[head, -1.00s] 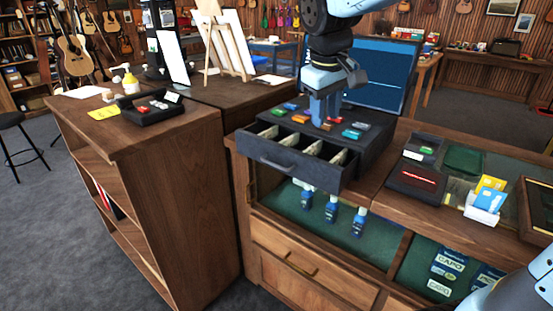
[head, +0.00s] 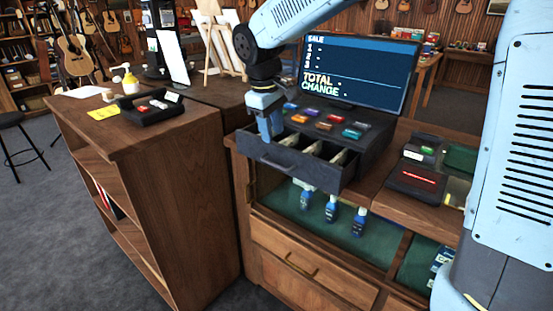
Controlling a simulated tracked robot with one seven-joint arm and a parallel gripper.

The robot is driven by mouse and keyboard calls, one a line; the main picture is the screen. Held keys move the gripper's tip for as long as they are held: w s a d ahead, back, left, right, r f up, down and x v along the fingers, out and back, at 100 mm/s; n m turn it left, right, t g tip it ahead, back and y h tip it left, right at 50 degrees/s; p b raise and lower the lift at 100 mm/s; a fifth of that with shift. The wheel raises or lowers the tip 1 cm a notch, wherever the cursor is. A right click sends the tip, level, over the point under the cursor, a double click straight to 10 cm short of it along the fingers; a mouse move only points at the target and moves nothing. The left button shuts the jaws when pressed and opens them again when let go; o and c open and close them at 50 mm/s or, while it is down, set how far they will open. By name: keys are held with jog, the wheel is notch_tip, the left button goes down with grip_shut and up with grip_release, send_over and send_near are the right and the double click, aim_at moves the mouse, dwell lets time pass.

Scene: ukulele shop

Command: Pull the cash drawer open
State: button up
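The cash drawer (head: 318,178) is a dark box under the register in the head view. It stands pulled out toward the front, with its compartments and some notes showing. Its front handle (head: 278,166) is free of my gripper. The register top (head: 365,118) carries several coloured keys. My gripper (head: 269,138) points down over the left part of the drawer, behind the front panel, and hides some of the left compartment. It seems to hold nothing. I cannot tell the gap between its fingers, or whether they touch the drawer.
A screen (head: 357,72) reading SALE, TOTAL and CHANGE stands behind the register. A wooden shelf unit (head: 185,165) with a black tray (head: 152,108) is close on the left. A card reader (head: 415,183) lies to the right. Blue bottles (head: 331,209) stand below the drawer.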

aim_at(276, 166)
jog(key=f, duration=0.3)
jog(key=w+f, duration=0.1)
jog(key=f, duration=0.2)
jog(key=d+f, duration=0.1)
jog(key=f, duration=0.3)
jog(key=shift+w, duration=0.25)
jog(key=shift+c, duration=0.5)
grip_shut()
dwell(0.5)
